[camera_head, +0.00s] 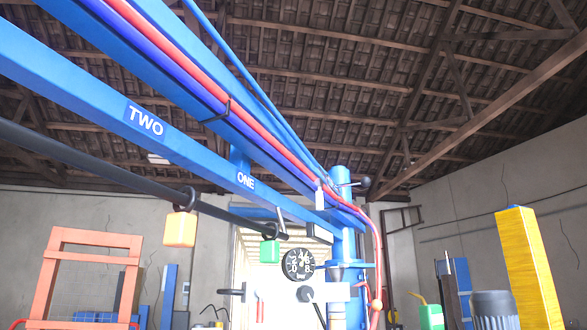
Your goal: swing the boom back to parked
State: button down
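The blue boom (80,92) runs from the upper left, close overhead, down to a blue upright column (348,215) right of centre. Its near beam carries the white labels TWO (146,121) and ONE (245,181). Red and blue hoses (200,92) lie along it, and a red hose drops beside the column. A dark rod (90,170) runs below the boom, with an orange block (180,228) and a green block (270,250) hanging by dark rings. The boom's far left end is out of the picture. My gripper is not in view.
An orange frame (88,275) stands at lower left. A yellow post (528,265) and a grey motor-like cylinder (495,310) stand at right. The floor is not visible.

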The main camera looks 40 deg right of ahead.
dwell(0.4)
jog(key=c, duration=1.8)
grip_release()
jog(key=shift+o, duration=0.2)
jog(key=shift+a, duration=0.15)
